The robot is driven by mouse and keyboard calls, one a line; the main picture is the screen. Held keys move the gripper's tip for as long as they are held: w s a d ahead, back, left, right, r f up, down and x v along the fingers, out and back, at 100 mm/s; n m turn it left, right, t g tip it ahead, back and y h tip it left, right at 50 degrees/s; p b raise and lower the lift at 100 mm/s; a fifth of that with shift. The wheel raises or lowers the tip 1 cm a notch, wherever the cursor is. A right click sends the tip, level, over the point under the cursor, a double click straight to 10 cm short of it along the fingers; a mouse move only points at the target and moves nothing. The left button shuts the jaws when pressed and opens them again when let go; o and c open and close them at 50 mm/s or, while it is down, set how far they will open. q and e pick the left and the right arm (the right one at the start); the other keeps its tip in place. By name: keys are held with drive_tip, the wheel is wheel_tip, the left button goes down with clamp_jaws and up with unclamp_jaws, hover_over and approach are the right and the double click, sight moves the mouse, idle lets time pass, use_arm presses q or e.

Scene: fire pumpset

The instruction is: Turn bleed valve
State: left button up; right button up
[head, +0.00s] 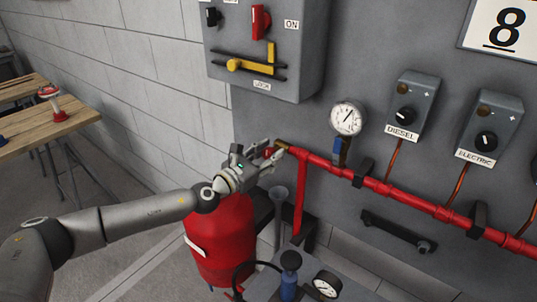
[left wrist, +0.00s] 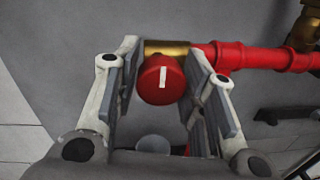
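The bleed valve is a round red knob (left wrist: 161,80) with a white bar mark, on a brass fitting (left wrist: 168,48) at the left end of the red pipe (left wrist: 245,56). The white bar stands about upright in the left wrist view. My right gripper is not in view.
A pressure gauge (head: 346,118) stands above the pipe. The DIESEL box (head: 412,103) and ELECTRIC box (head: 488,127) are to the right. A grey switch box (head: 268,45) hangs above. A red tank (head: 222,238) stands below my arm. A wooden table (head: 45,118) is at the left.

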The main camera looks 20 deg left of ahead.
use_arm(q)
drive_tip(key=c, duration=0.5)
drive_tip(key=shift+f, duration=0.1)
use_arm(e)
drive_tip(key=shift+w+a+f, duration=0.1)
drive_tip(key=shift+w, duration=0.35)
